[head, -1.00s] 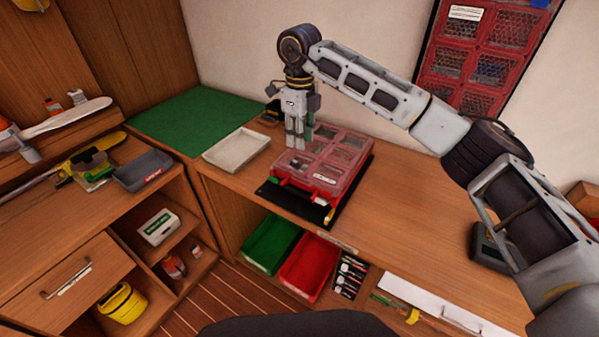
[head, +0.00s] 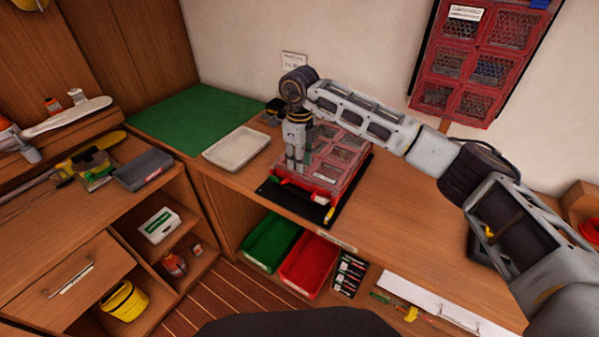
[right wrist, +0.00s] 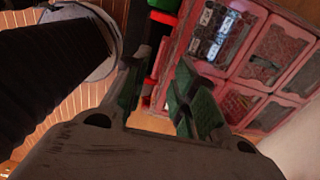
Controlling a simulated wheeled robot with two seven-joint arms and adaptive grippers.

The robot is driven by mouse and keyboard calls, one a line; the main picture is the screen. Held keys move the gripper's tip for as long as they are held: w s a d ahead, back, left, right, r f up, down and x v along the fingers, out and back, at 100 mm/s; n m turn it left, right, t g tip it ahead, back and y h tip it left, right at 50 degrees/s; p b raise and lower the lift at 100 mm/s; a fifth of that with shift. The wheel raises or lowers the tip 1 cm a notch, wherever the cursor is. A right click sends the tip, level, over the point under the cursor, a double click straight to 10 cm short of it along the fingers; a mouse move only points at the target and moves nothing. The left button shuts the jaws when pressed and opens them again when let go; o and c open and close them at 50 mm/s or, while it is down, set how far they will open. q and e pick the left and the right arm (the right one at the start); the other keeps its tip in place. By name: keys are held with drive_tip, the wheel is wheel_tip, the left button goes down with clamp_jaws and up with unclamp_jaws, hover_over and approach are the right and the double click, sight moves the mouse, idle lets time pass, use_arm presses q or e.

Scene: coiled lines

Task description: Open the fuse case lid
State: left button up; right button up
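The fuse case (head: 335,160) is a red case with a clear, divided lid, lying shut on a black mat (head: 302,205) on the bench. It also shows in the right wrist view (right wrist: 240,50), with red and green parts along its edge. My right gripper (head: 296,168) points down at the left front part of the case. In the right wrist view its green-padded fingers (right wrist: 160,98) stand apart, with nothing clearly held between them. I cannot tell whether they touch the case. My left gripper is in no view.
A pale empty tray (head: 237,148) and a green mat (head: 190,120) lie left of the case. A green bin (head: 270,243) and a red bin (head: 309,265) sit below the bench. A red compartment rack (head: 470,65) hangs on the wall. The bench right of the case is mostly clear.

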sight(299, 177)
drive_tip(key=shift+f+p, duration=0.3)
drive_tip(key=shift+f, duration=2.45)
clamp_jaws()
